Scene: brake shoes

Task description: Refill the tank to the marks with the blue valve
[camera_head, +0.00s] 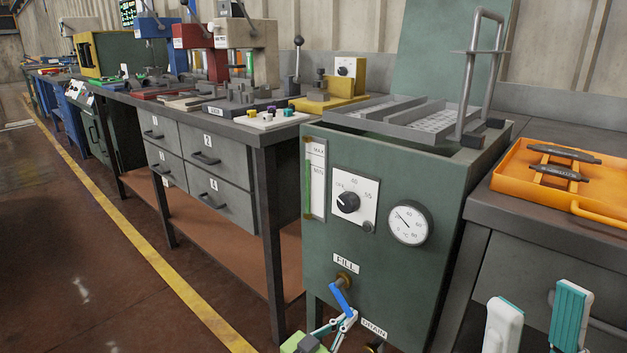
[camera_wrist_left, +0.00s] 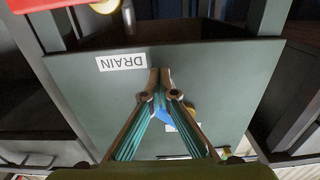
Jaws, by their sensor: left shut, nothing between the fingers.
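The green tank (camera_head: 385,270) stands in the middle of the head view. Its sight gauge (camera_head: 308,190) at the left shows a green column whose top appears between the MAX and MIN labels. The blue valve handle (camera_head: 340,296) is on the brass fitting below the FILL label, tilted down to the right. My left gripper (camera_head: 350,314) is shut and empty, its tips at the handle's lower end; contact is unclear. In the left wrist view its tips (camera_wrist_left: 160,72) partly hide the blue handle (camera_wrist_left: 165,119). My right gripper (camera_head: 537,318) is open at the lower right.
Below FILL is the DRAIN label (camera_head: 373,328); a red part (camera_wrist_left: 40,3) shows at the wrist view's edge. A dial (camera_head: 409,223) and knob (camera_head: 348,202) are on the tank front. An orange tray (camera_head: 608,211) lies on the right bench. Drawers (camera_head: 215,200) stand left.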

